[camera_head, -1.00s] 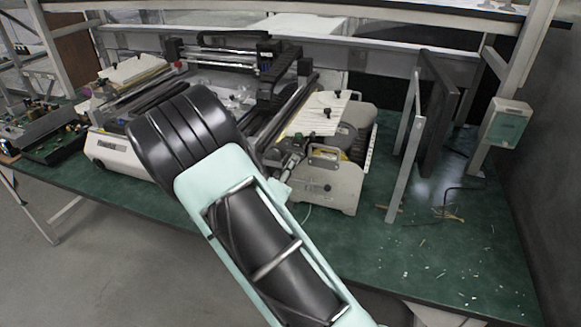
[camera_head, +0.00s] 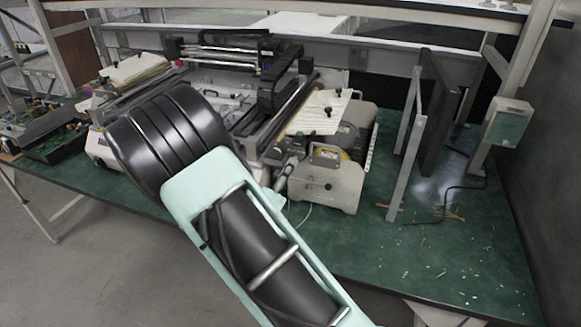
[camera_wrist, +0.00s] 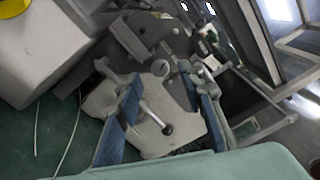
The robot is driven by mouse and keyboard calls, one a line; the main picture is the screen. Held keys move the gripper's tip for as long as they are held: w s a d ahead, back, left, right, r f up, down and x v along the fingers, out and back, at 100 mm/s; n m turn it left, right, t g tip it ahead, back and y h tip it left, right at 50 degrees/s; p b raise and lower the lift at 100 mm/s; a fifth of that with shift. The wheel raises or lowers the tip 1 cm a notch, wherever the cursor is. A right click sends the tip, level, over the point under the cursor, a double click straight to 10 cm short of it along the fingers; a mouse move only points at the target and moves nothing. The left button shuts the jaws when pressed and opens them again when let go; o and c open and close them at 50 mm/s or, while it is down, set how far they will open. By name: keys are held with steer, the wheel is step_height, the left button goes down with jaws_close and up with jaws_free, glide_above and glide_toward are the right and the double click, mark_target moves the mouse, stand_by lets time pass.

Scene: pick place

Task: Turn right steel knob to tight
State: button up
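In the wrist view, a short steel knob (camera_wrist: 155,118) with a dark round end sticks out from a cream plate (camera_wrist: 160,142). My gripper (camera_wrist: 165,115) is open, with one blue-padded finger left of the knob and the other to its right. Neither finger appears to touch the knob, though depth is hard to judge. In the head view, a cream machine block (camera_head: 326,186) with a small dark spot on its front stands right of my arm. My gripper is not clearly visible there. I cannot tell which head-view part matches the knob.
A long printing-type machine (camera_head: 225,62) fills the back of the green table (camera_head: 400,262). Upright dark panels (camera_head: 438,105) stand to the right. The front right tabletop is mostly clear, with scraps.

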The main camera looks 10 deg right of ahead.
steer(key=v, duration=0.8)
steer(key=shift+s, duration=0.1)
